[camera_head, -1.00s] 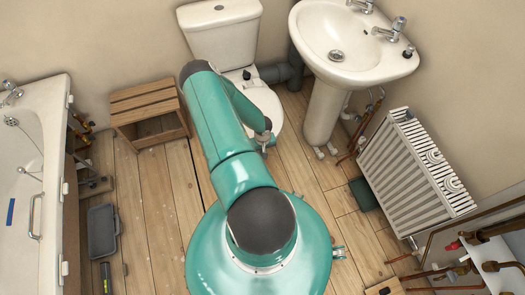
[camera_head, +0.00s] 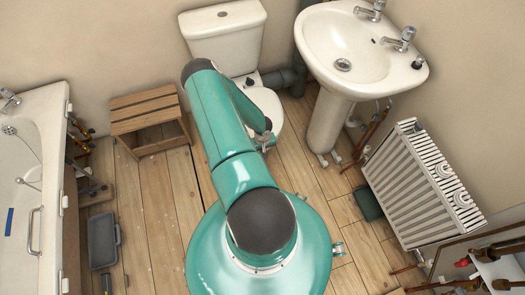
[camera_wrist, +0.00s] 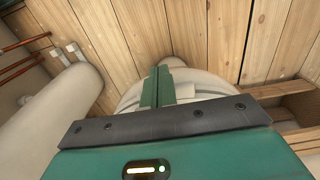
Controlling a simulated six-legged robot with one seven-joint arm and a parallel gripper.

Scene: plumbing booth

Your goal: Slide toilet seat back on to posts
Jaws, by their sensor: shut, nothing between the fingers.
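The white toilet (camera_head: 222,38) stands against the back wall, its cistern in clear view. Its pale seat and bowl area (camera_head: 270,105) shows to the right of my arm, which hides much of it. A small dark fitting (camera_head: 249,81) sits at the back of the bowl; I cannot make out separate posts. My gripper (camera_head: 265,141) is at the front edge of the bowl. In the wrist view my gripper (camera_wrist: 158,88) is shut and empty, with the pale rounded toilet seat or bowl (camera_wrist: 205,84) behind its fingers. I cannot tell whether they touch.
A wooden step stool (camera_head: 146,115) stands left of the toilet. The basin (camera_head: 350,50) on its pedestal (camera_head: 326,122) is close on the right. A radiator (camera_head: 420,180) leans further right, with pipes nearby. The bath (camera_head: 35,150) borders the left; bare floorboards (camera_head: 160,205) lie between.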

